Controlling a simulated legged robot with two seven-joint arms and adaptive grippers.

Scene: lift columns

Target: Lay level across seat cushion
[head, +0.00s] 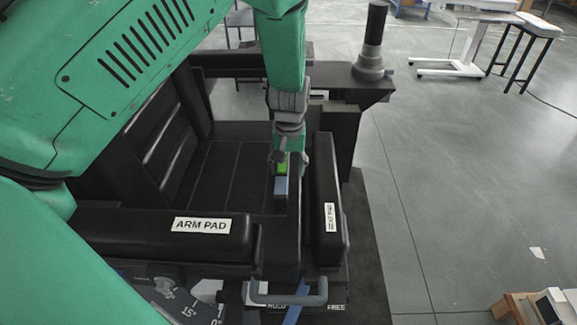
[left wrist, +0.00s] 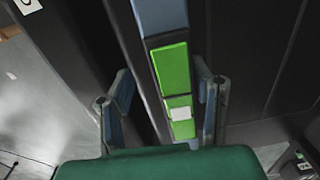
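The level is a bar with a bright green middle and blue-grey ends. In the left wrist view the level (left wrist: 172,70) runs between my left gripper's two fingers (left wrist: 163,92), with a visible gap on the left side. In the head view the level (head: 281,187) shows as a small green and blue piece beneath my left gripper (head: 290,164), partly hidden by it. It is by the right edge of the black seat cushion (head: 225,170); I cannot tell what it rests on. My left gripper points down, open around the level. My right gripper is not in view.
A black arm pad (head: 160,235) is in front, and an upright black pad (head: 328,215) stands close right of the gripper. A grey handle (head: 288,298) is below. A dark post (head: 373,40) stands at the back. Open floor (head: 450,170) lies right.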

